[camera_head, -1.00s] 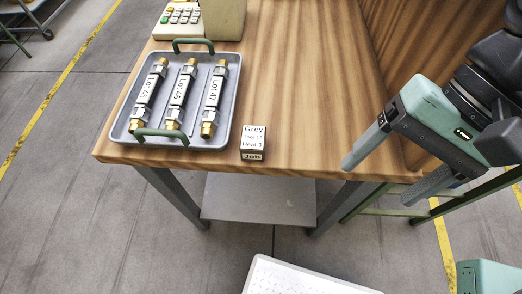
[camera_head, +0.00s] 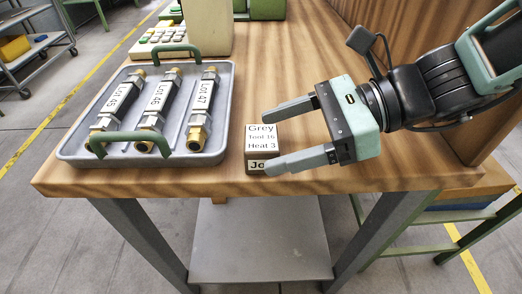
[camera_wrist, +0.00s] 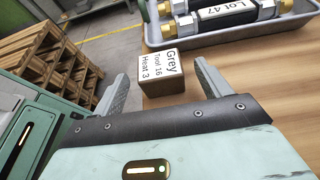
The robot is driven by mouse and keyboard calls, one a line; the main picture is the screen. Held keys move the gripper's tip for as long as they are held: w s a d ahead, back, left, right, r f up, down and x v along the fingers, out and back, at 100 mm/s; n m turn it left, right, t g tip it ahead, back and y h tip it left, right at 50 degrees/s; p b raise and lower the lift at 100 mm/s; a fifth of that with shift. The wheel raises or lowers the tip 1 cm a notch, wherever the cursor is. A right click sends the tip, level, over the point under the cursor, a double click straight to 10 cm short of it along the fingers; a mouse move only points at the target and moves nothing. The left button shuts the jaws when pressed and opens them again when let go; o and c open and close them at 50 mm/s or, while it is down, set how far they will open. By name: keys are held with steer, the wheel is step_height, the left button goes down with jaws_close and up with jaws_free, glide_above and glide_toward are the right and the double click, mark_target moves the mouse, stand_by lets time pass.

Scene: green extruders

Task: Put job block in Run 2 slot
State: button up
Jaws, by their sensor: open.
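The job block (camera_head: 262,140) is a small brown cube with a white label reading Grey, Tool 16, Heat 3. It stands on the wooden table near the front edge, just right of the tray. It also shows in the wrist view (camera_wrist: 161,78), ahead of and between the fingers. My gripper (camera_head: 270,138) is open, its two fingers pointing left, one behind the block and one in front of it. The front finger hides part of the block's lower "Job" label. The Run 2 slot is not recognisable in any view.
A grey tray (camera_head: 66,148) with green handles holds tubes labelled Lot 45, Lot 46 and Lot 47, left of the block. A beige keypad machine (camera_head: 207,28) stands behind it. A wooden panel (camera_head: 430,30) bounds the right side. Wooden pallets (camera_wrist: 45,55) show in the wrist view.

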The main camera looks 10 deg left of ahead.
mark_target(269, 136)
steer(key=x, duration=0.5)
steer(key=shift+r+b, duration=0.2)
steer(key=shift+b, duration=0.15)
steer(key=c, duration=1.2)
steer(key=shift+r, duration=0.1)
